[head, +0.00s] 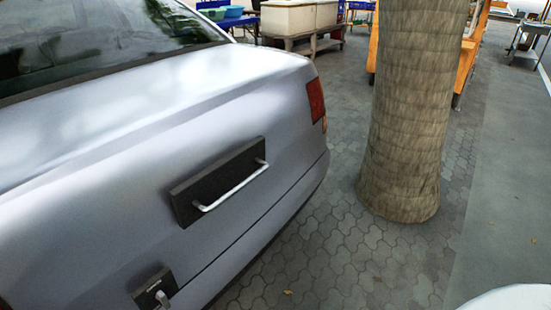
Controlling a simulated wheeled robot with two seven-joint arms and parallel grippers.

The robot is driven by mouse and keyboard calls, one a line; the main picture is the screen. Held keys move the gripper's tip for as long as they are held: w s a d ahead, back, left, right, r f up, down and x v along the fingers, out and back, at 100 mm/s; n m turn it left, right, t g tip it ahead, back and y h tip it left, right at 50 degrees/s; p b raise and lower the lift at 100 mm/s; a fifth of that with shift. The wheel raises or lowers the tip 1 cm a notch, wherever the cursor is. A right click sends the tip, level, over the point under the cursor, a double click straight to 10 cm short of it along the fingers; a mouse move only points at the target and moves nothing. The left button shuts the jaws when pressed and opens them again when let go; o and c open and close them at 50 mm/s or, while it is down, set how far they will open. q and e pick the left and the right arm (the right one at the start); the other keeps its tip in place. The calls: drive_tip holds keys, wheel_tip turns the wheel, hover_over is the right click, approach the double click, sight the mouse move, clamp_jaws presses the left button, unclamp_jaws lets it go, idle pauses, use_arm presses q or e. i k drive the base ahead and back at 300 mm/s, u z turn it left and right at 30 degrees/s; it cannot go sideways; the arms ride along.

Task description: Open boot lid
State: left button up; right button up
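The boot lid (130,150) of a silver-grey car fills the left half of the head view and looks shut. A dark rectangular plate (185,206) with a pale metal bar handle (235,188) is fixed on its rear face. Lower down, near the bottom edge, a small dark plate (148,286) carries a small metal latch or knob (163,298), partly cut off by the frame. The right tail light (316,101) is red. Neither of my grippers shows in the view.
A thick palm trunk (408,120) stands to the right of the car, with paved ground (335,240) between them. Orange frames stand behind the trunk. A cream chest (288,20) and blue tables are at the back. A white rounded surface shows at the bottom right.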

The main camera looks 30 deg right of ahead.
sight(91, 181)
drive_tip(key=z, duration=1.2)
drive_tip(key=i, duration=0.75)
drive_tip(key=u, duration=0.6)
